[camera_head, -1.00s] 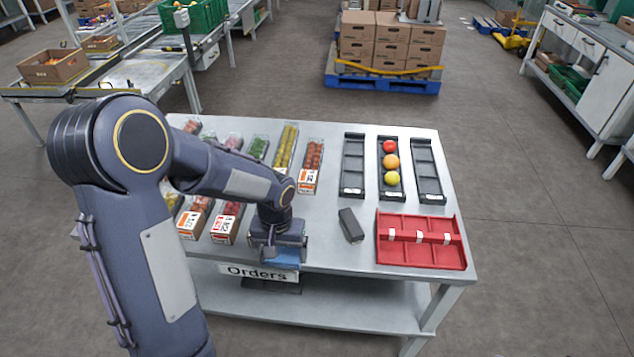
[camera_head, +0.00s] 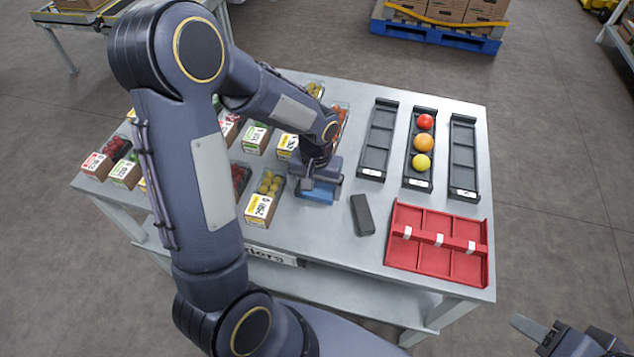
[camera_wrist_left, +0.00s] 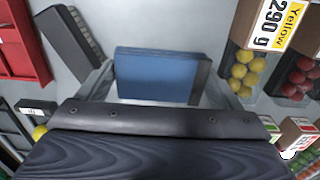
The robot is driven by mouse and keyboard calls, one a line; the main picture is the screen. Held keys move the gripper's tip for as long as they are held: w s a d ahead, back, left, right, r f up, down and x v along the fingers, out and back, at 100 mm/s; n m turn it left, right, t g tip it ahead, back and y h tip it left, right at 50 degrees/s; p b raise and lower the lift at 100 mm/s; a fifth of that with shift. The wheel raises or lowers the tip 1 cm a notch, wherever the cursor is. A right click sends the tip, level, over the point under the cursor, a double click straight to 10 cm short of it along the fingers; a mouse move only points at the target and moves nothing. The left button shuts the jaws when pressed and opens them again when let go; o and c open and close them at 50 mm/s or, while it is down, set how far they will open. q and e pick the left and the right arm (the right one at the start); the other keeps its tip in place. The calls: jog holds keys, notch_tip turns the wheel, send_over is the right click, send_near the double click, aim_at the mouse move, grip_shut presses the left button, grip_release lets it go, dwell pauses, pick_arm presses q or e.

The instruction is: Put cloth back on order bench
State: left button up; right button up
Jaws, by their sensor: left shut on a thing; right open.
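The blue folded cloth (camera_head: 318,192) is under my left gripper (camera_head: 319,184), over the middle of the grey order bench (camera_head: 325,232). In the left wrist view the blue cloth (camera_wrist_left: 158,76) sits between the two fingers of my left gripper (camera_wrist_left: 150,80), which is shut on it. I cannot tell whether the cloth touches the bench top. My right gripper (camera_head: 560,335) is at the lower right corner of the head view, open and away from the bench; only part of it shows.
A dark grey block (camera_head: 362,215) lies right of the cloth. A red divided tray (camera_head: 462,268) and black trays (camera_head: 376,150), one holding three fruits (camera_head: 423,143), fill the right side. Punnets of tomatoes (camera_head: 262,208) stand close to the left.

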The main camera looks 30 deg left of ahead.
aim_at(316, 209)
pick_arm(q)
jog(key=shift+f+b, duration=2.45)
jog(key=shift+f, duration=0.8)
jog(key=shift+f+b, duration=0.4)
jog(key=o, duration=0.7)
jog(key=shift+c, duration=0.3)
jog(key=shift+r, duration=0.1)
jog(key=shift+r+p, duration=2.7)
jog(key=shift+r, duration=0.75)
